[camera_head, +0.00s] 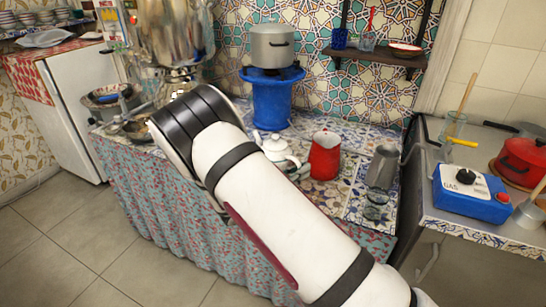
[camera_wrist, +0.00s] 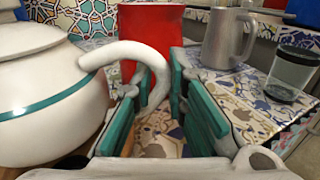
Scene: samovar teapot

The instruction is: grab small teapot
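The small white teapot (camera_wrist: 45,95) with a teal stripe fills the left of the wrist view. Its curved white handle (camera_wrist: 120,52) reaches right and bends down between the teal-padded fingers of my gripper (camera_wrist: 165,105). The fingers stand apart, with a gap to the right of the handle; whether the left finger touches it I cannot tell. In the head view the teapot (camera_head: 275,148) stands on the tiled counter. My own arm hides its lower part and most of my gripper there.
A red pitcher (camera_head: 324,156) stands just right of the teapot. A grey metal jug (camera_head: 382,166) and a glass (camera_head: 375,206) are further right. A blue stove (camera_head: 272,104) with a pot (camera_head: 272,46) stands behind. A large metal samovar (camera_head: 172,32) is at the left.

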